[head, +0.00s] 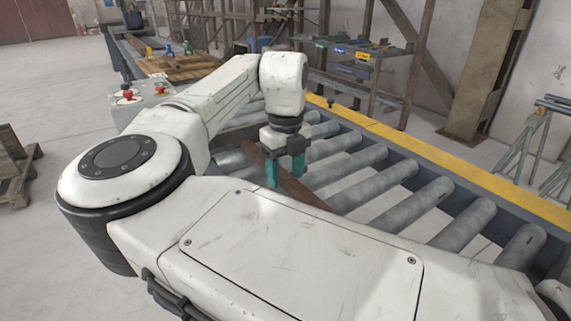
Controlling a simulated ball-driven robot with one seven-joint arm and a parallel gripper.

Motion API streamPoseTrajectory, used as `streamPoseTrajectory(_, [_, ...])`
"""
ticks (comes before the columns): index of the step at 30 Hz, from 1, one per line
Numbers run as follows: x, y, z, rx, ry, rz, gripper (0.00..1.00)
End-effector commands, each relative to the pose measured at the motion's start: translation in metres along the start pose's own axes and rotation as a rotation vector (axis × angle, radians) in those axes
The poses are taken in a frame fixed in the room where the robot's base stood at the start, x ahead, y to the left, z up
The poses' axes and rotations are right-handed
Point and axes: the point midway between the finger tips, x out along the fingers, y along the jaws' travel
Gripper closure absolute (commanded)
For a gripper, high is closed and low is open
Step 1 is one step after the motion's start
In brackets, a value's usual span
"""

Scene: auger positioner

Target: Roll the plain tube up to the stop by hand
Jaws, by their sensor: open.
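A long brown, rusty-looking piece (303,192), which looks like the tube, lies on the grey roller conveyor (384,184). It slants across the rollers, and its near end is hidden behind my arm. My gripper (285,175) points down over the rollers with its two teal fingers apart. The fingers are at the brown piece, one on each side of it in the picture; I cannot tell whether they touch it. I cannot make out the stop for sure.
A yellow rail (440,155) runs along the conveyor's far side. A control box with red buttons (142,98) stands at the left. A rack (365,52) stands behind the rail, a green trestle (530,140) at the right. Floor at the left is clear near my arm.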

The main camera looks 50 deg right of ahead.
Motion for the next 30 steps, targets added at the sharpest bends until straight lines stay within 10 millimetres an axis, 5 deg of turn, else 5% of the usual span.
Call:
streamPoseTrajectory(5, [-0.0001, -0.0001, 0.0, 0.0, 0.0, 0.0, 0.44])
streamPoseTrajectory(23, [-0.0004, -0.0002, 0.0001, 0.0, 0.0, -0.001, 1.0])
streamPoseTrajectory(30, [-0.0005, -0.0002, 0.0001, 0.0, 0.0, -0.001, 1.0])
